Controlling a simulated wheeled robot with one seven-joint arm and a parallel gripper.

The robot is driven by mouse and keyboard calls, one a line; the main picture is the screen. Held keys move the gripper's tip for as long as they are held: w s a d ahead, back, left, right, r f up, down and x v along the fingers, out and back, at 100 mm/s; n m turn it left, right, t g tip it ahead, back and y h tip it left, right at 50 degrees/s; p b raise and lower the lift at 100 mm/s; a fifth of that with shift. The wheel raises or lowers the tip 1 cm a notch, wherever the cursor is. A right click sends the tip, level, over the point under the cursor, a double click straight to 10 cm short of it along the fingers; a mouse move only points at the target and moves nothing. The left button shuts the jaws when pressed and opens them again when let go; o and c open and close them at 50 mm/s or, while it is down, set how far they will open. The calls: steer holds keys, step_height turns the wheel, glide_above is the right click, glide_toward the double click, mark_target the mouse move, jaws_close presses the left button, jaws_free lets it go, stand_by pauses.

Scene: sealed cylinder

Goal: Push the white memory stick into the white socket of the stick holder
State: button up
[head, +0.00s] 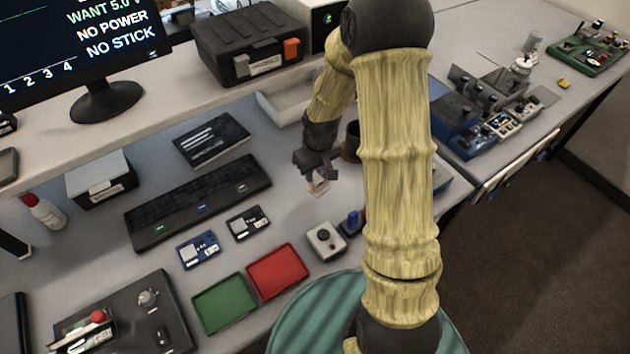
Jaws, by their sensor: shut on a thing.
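My gripper (318,178) points down over the grey bench, right of the long black bar. It is shut on a small pale thing (319,188). This thing is too small and too covered by the fingers to tell for sure that it is the white memory stick. The long black bar (198,203) lies on the bench with small green, blue and pale marks along its front. It may be the stick holder, but I cannot make out a white socket. My gripper is clear of the bar.
Two small boards (247,223) lie in front of the bar. A green tray (224,302), a red tray (278,271) and a grey box with a knob (326,241) are nearer. A monitor (75,50) reads "NO STICK". A black case (247,45) stands on the shelf.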

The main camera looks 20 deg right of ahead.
step_height(320, 180, up, 7)
steer(key=shift+f, duration=0.2)
steer(key=s+d+b, duration=0.2)
steer(key=s, duration=0.6)
steer(key=s+d+b, duration=0.3)
steer(key=s, duration=0.6)
steer(key=shift+d+f, duration=0.15)
steer(key=shift+d, duration=0.1)
steer(key=m+p, duration=0.3)
steer(key=p, duration=1)
glide_toward(315, 176)
step_height(315, 176, down, 5)
steer(key=s+d, duration=0.1)
steer(key=shift+m, duration=0.3)
steer(key=f+p, duration=0.1)
steer(key=w+f+p, duration=0.1)
steer(key=f, duration=0.1)
steer(key=w+a+f+p, duration=0.1)
steer(key=shift+w+a+f+p, duration=0.1)
steer(key=shift+f+p, duration=0.25)
steer(key=shift+f, duration=0.35)
